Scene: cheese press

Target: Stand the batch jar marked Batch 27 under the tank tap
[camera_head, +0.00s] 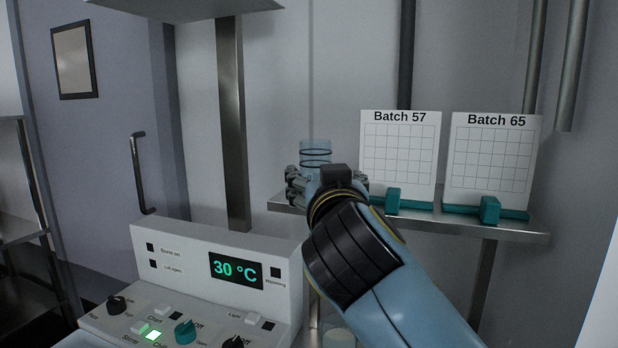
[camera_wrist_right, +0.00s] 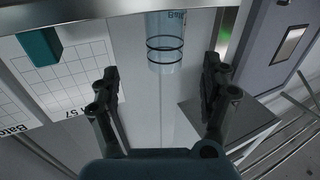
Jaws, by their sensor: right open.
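A clear bluish jar (camera_head: 316,151) with dark rings stands at the left end of the wall shelf. In the right wrist view the jar (camera_wrist_right: 166,48) shows ahead, in line with the gap between my fingers. Its printed label is cut off at the top edge, so its batch number cannot be read. My right gripper (camera_head: 322,186) is open in front of the jar's lower part, and its wrist hides part of it. In the wrist view the open fingers (camera_wrist_right: 162,85) show nothing held. My left gripper is not in view. I cannot make out the tank tap.
Cards marked Batch 57 (camera_head: 398,155) and Batch 65 (camera_head: 491,160) stand in teal holders on the steel shelf (camera_head: 520,233), right of the jar. A control panel (camera_head: 170,250) reading 30 °C is at lower left. Another glass vessel (camera_head: 339,338) with pale contents shows at the bottom.

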